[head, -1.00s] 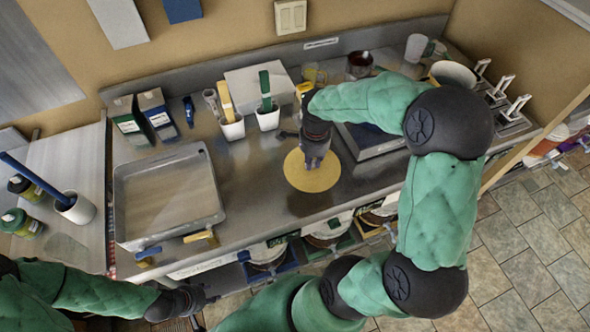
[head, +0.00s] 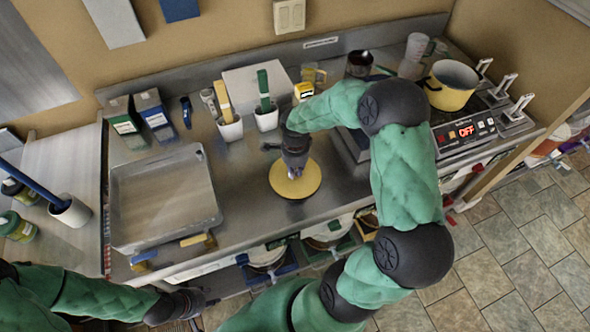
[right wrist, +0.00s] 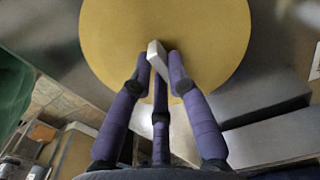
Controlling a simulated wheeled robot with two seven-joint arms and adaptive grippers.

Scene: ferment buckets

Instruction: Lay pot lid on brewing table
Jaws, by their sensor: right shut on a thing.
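The pot lid (head: 305,184) is a flat yellow disc at the middle of the steel brewing table (head: 245,190). My right gripper (head: 294,171) is above its centre, shut on the lid's pale handle. In the right wrist view the purple fingers (right wrist: 160,70) close around the handle (right wrist: 157,56), and the yellow lid (right wrist: 205,30) spreads flat beyond them. I cannot tell whether the lid touches the table or hangs just above it. My left gripper (head: 197,301) is low at the table's front edge, away from the lid; its fingers are too small to read.
A grey tray (head: 215,190) lies left of the lid. Two white tool cups (head: 230,129) stand behind it. A yellow pot (head: 455,80) sits on the hob at right, by a red display (head: 466,131). Bare steel lies between tray and lid.

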